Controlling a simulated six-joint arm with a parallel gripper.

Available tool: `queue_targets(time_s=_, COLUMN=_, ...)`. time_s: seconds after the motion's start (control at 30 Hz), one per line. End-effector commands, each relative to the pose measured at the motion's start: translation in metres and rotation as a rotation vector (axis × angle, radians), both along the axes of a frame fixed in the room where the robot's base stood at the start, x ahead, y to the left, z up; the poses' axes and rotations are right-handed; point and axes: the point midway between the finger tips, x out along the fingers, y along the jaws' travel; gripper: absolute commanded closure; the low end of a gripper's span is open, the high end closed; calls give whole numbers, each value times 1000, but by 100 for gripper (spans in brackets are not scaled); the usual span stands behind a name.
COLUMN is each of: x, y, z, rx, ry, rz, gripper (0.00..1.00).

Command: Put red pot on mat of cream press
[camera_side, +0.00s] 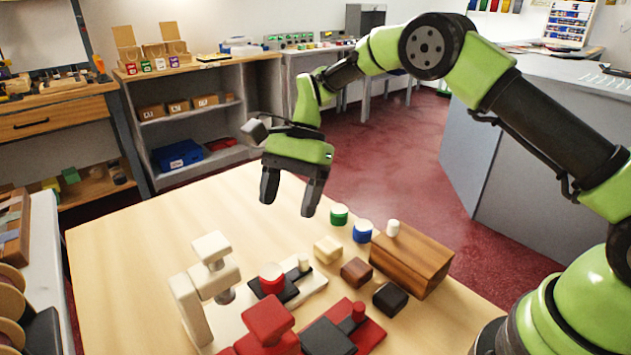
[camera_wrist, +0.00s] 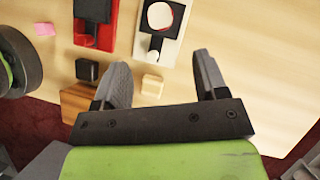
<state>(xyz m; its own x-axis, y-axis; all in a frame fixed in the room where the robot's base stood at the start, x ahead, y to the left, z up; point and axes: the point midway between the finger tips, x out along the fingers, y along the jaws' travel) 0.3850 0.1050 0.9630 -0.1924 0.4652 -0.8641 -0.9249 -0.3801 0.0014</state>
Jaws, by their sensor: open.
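The red pot (camera_side: 271,280), with a white top, stands upright on the dark mat (camera_side: 289,293) of the cream press (camera_side: 190,305). In the wrist view, the pot's white top with a red rim (camera_wrist: 160,15) is over the cream press's black mat (camera_wrist: 171,36). My gripper (camera_side: 290,196) is open and empty, well above the table and apart from the pot. Its two fingers (camera_wrist: 160,66) are spread in the wrist view. The pot's underside is hidden.
The red press (camera_side: 268,318) with its dark mat (camera_side: 326,339) stands close by. A cream block (camera_side: 327,249), a brown block (camera_side: 356,271), a black block (camera_side: 390,299), a green pot (camera_side: 339,215), a blue pot (camera_side: 362,231) and a wooden box (camera_side: 420,262) are nearby. The table's far left is clear.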

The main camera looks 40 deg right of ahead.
Motion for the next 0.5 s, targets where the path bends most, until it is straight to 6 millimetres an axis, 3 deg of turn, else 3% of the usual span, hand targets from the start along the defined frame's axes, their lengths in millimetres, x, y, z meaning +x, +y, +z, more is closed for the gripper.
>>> queue_targets(time_s=0.27, x=-1, y=-3, z=14, rx=-4, ry=-30, rz=13, gripper=34)
queue_targets(time_s=0.37, x=-7, y=-8, z=41, rx=-18, ry=-107, rz=49, gripper=34)
queue_targets(time_s=0.5, x=-30, y=-21, z=96, rx=-58, ry=-274, rz=140, gripper=34)
